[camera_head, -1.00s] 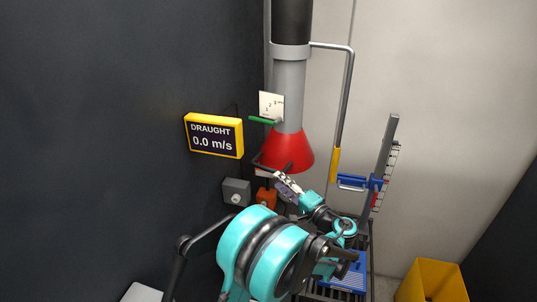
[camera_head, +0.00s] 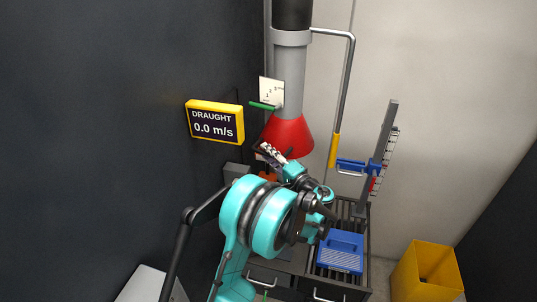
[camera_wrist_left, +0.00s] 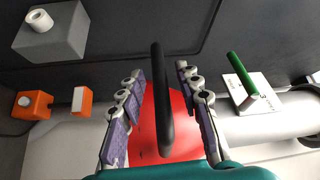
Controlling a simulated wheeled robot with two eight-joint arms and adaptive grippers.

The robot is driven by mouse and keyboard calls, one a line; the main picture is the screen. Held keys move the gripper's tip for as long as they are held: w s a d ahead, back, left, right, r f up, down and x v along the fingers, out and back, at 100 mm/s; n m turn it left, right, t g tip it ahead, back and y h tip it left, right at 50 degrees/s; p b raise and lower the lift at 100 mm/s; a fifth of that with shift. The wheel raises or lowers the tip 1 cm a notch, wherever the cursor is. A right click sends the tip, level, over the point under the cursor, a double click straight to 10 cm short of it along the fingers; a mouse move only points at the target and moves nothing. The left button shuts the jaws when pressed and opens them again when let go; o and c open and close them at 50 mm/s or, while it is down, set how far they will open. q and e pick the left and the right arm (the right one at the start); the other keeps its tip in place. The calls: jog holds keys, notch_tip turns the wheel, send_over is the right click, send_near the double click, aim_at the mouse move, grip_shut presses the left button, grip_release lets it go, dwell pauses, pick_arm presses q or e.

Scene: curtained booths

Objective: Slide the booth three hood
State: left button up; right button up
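The hood is a red cone (camera_head: 288,136) under a grey duct (camera_head: 289,80) in the head view, against the dark wall. Its red surface also shows behind my fingers in the left wrist view (camera_wrist_left: 175,120). A black bar handle (camera_wrist_left: 162,95) stands in front of the red cone. My left gripper (camera_head: 271,154) is at the lower left of the cone. In the wrist view its two fingers (camera_wrist_left: 163,100) are apart, one on each side of the bar, with gaps on both sides. My right gripper is not in view.
A green lever (camera_head: 262,106) on a white dial plate sits on the duct. The draught display (camera_head: 215,122) reads 0.0 m/s. A bent pipe with a yellow end (camera_head: 335,150) and a blue carriage on a rail (camera_head: 352,166) stand right. A yellow bin (camera_head: 428,272) is lower right.

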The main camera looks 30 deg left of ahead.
pick_arm(q)
grip_shut()
notch_tip(320, 180, up, 10)
jog(key=p, duration=0.3)
jog(key=shift+f, duration=0.25)
grip_release()
jog(key=v, duration=1.2)
jog(key=shift+f, duration=0.1)
